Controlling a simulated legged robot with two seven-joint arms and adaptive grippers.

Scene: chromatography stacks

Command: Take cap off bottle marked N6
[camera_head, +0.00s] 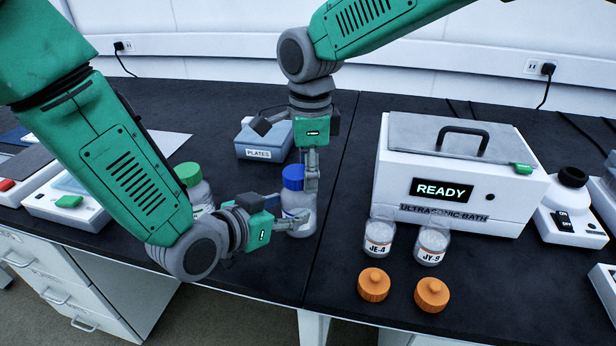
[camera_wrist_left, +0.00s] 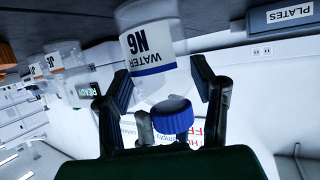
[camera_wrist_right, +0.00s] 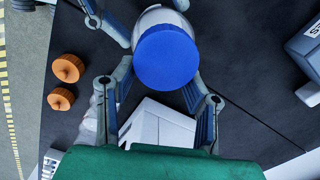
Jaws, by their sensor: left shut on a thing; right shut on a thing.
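The bottle marked N6 (camera_wrist_left: 150,58) has a "WATER" label; it stands upright on the dark bench in the head view (camera_head: 298,222). Its blue cap (camera_head: 293,176) sits at the top of the bottle, and shows large in the right wrist view (camera_wrist_right: 167,57). My left gripper (camera_head: 284,220) is shut around the bottle's body from the left, with a finger on each side in the left wrist view. My right gripper (camera_head: 308,178) points down from above and is shut on the blue cap. The cap's far side is hidden.
A green-capped bottle (camera_head: 188,174) stands left, partly behind my left arm. A "PLATES" box (camera_head: 262,140) is behind. Right are bottles JE-4 (camera_head: 379,232) and JY-9 (camera_head: 432,242), two orange caps (camera_head: 373,285) (camera_head: 432,294) and the ultrasonic bath (camera_head: 455,205).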

